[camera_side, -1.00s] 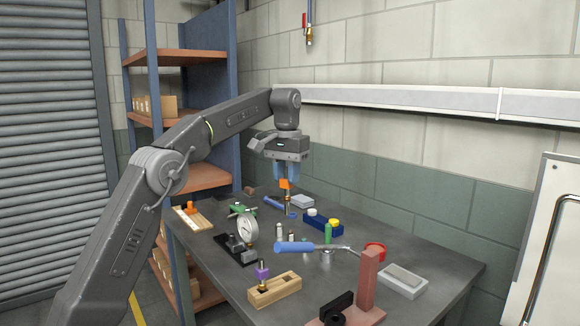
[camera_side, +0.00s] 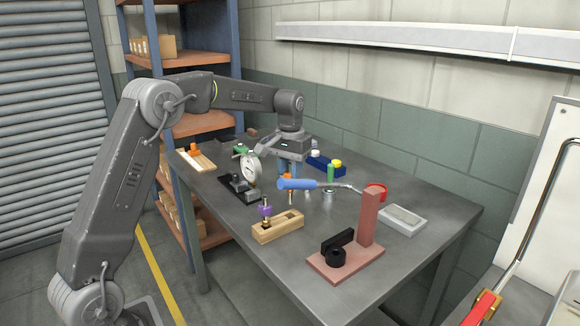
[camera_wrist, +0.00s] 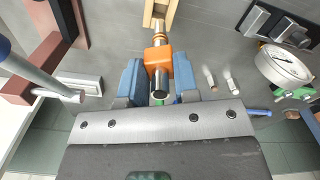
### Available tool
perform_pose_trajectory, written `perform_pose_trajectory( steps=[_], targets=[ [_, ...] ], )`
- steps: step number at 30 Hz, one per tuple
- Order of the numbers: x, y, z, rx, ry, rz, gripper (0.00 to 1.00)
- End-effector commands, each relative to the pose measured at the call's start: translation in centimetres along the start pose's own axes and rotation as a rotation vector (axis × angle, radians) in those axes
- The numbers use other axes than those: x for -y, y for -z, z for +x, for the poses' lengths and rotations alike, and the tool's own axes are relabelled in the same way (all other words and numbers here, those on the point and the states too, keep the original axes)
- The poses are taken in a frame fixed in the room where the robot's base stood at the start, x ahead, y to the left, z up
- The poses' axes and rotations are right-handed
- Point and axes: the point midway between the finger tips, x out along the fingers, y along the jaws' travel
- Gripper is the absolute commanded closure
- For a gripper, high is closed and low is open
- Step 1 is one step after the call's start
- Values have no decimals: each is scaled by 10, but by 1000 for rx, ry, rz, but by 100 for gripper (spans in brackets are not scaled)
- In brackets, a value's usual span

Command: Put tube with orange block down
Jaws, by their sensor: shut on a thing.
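My gripper (camera_side: 288,170) is shut on the tube with the orange block. In the wrist view the orange block (camera_wrist: 158,62) sits between my blue fingers, with a metal tube end nearer the camera and a brass-coloured end pointing away. In the side view the tube (camera_side: 290,197) hangs roughly upright, behind the wooden holder and partly behind a blue-handled tool. I cannot tell whether its lower end touches the table. The wooden holder (camera_side: 291,221) has an open slot at its right; a tube with a purple block (camera_side: 265,212) stands at its left.
A dial gauge (camera_side: 251,168) stands left of my gripper. A reddish stand (camera_side: 367,220) is farther right. Small metal cylinders (camera_wrist: 209,77) lie near my fingers. The table's front left is clear.

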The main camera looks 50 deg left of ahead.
Motion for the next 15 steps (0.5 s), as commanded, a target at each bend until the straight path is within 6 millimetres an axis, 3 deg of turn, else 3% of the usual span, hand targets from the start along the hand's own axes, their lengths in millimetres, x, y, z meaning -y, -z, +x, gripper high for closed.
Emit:
perform_pose_trajectory(
  steps=[5, 15],
  targets=[
    [0, 0, 8, 0, -1, 0, 100],
    [0, 0, 43, 1, -1, 0, 100]
  ],
)
